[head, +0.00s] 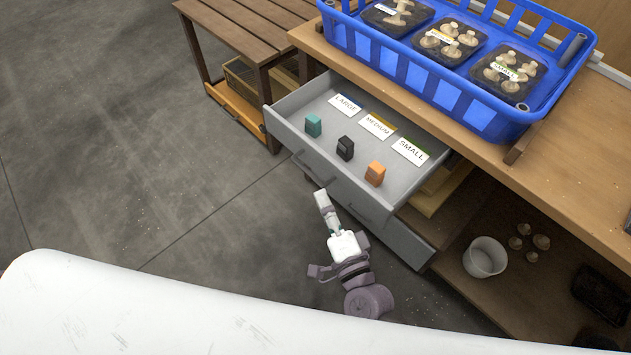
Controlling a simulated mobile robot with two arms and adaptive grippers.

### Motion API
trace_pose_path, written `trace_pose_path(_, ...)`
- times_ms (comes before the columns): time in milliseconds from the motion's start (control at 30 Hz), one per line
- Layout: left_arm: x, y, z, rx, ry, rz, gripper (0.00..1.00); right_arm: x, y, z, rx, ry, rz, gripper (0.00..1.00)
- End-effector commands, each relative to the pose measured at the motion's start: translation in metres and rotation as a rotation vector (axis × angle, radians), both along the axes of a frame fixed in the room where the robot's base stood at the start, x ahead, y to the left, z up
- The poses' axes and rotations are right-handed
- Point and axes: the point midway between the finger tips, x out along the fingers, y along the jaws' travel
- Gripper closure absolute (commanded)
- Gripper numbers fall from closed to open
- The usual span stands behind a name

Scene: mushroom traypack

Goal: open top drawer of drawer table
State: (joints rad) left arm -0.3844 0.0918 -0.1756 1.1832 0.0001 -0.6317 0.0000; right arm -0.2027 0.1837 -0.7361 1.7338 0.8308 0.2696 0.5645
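The grey top drawer (322,165) of the wooden drawer table (560,188) is pulled out, and its inside shows from above. It holds a teal block (313,126), a black block (345,148), an orange block (375,173) and cards marked LARGE (345,105), MEDIUM (377,125) and SMALL (410,151). A dark handle (306,167) is on its front. My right gripper (323,200) is just in front of the drawer front, close to the handle. Whether it touches the handle or is open cannot be told. My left gripper is not in view.
A blue crate (408,72) with mushroom trays stands on the tabletop. A lower drawer front (406,243) is below the open drawer. A white bucket (484,258) and loose mushrooms are on the lower shelf. A slatted wooden table (240,27) stands at the left. The floor left is clear.

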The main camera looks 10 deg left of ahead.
Motion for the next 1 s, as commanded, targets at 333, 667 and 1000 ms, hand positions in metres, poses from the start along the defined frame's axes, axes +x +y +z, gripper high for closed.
trace_pose_path(333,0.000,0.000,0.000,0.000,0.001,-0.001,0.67,-0.031,-0.019,-0.003,-0.001,0.000,0.001,0.65)
trace_pose_path(667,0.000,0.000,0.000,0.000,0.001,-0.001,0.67,-0.031,-0.019,-0.003,0.000,0.000,0.001,0.65)
trace_pose_path(1000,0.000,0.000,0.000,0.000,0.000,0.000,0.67,-0.028,-0.022,-0.023,-0.090,0.007,0.008,0.65)
